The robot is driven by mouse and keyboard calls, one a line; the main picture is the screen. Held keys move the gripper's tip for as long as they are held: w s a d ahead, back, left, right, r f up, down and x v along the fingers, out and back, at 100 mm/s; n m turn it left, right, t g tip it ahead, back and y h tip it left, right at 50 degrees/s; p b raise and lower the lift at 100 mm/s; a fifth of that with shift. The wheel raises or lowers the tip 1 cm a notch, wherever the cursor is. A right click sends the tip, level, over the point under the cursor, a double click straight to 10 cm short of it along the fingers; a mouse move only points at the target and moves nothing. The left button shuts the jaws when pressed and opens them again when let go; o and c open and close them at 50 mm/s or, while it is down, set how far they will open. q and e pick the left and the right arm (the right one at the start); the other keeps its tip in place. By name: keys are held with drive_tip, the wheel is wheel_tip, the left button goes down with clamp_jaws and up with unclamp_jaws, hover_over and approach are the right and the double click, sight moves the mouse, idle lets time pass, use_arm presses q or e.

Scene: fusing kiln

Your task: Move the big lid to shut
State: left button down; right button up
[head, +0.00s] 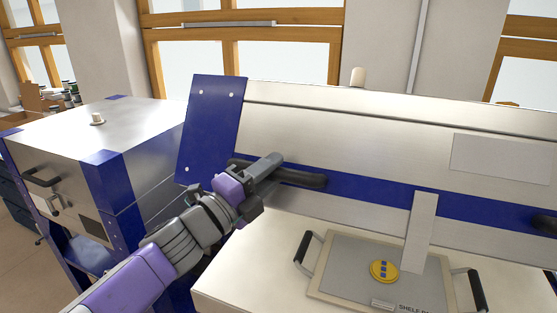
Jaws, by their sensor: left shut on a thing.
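The big lid (350,130) is a wide silver panel with a blue band and a blue end plate (212,125). It stands raised and tilted above the kiln's pale front surface (265,260). A dark bar handle (305,178) runs along the blue band. My left gripper (262,175) is shut on the left part of this handle, and its fingers hide some of it. My right gripper is not in view.
A tray with dark handles (340,268) lies below the lid, with a round yellow piece (384,271) on it. A silver upright strip (421,232) stands in front of the lid. A smaller silver and blue kiln (110,135) stands at the left. Windows are behind.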

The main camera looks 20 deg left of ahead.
use_arm(q)
drive_tip(key=shift+s+f, duration=0.2)
drive_tip(key=shift+f, duration=0.3)
drive_tip(key=shift+s+f, duration=0.2)
drive_tip(key=shift+f, duration=0.3)
drive_tip(key=c, duration=0.9)
unclamp_jaws()
drive_tip(key=shift+w, duration=0.1)
drive_tip(key=shift+r, duration=0.1)
drive_tip(key=p+v, duration=0.1)
drive_tip(key=v, duration=0.6)
drive_tip(key=shift+s, duration=0.3)
